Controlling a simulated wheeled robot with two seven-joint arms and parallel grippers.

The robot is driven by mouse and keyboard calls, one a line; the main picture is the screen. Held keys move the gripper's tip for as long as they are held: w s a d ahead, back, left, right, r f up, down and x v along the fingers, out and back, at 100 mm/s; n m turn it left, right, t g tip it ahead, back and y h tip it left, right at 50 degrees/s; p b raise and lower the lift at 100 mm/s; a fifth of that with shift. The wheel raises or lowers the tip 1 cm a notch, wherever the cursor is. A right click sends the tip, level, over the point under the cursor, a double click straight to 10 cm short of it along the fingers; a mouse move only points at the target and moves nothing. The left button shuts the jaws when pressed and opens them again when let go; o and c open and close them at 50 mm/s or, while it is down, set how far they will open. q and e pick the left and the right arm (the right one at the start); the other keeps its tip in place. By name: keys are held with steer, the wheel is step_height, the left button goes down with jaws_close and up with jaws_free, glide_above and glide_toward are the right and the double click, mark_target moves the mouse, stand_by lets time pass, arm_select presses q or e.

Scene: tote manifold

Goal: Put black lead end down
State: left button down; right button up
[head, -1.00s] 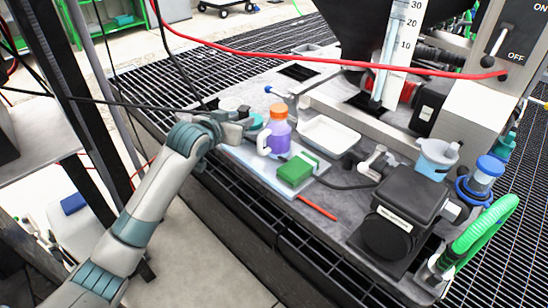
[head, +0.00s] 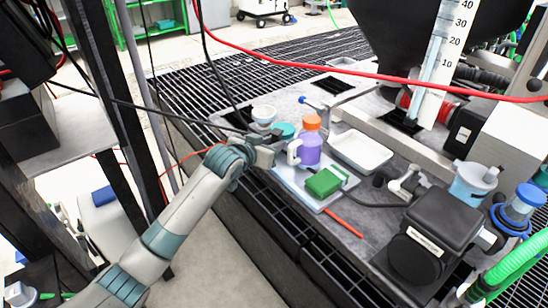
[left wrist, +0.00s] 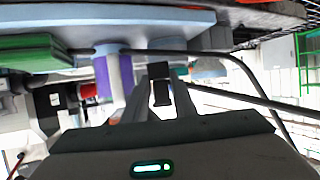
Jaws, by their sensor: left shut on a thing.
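The black lead (head: 150,107) runs in from the left as a thin dark cable and reaches my left gripper (head: 272,146). My left gripper is shut on the lead's black end (left wrist: 159,88), which shows between the fingers in the left wrist view. The gripper is above the near left edge of the pale blue board (head: 287,174), just left of the purple bottle (head: 310,148) with the orange cap. In the head view the fingers largely hide the lead end. I cannot tell the exact gap to the board. My right gripper is not in view.
A green block (head: 323,183) lies on the board, with a red stick (head: 343,223) nearby. A white tray (head: 361,152), a teal lid (head: 285,130) and a pale bowl (head: 264,115) stand behind. A red cable (head: 330,62) crosses above the bench. Black grating borders the bench.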

arm_select(q)
step_height(320, 180, down, 4)
steer(key=shift+r+b, duration=0.2)
steer(key=shift+b, duration=0.1)
steer(key=shift+f, duration=0.65)
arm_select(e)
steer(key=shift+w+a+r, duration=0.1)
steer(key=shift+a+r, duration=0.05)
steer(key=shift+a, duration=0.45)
arm_select(q)
steer(key=shift+f, duration=0.15)
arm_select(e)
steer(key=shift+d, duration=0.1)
arm_select(q)
steer(key=c, duration=1.6)
jaws_free()
steer(key=shift+o, duration=0.7)
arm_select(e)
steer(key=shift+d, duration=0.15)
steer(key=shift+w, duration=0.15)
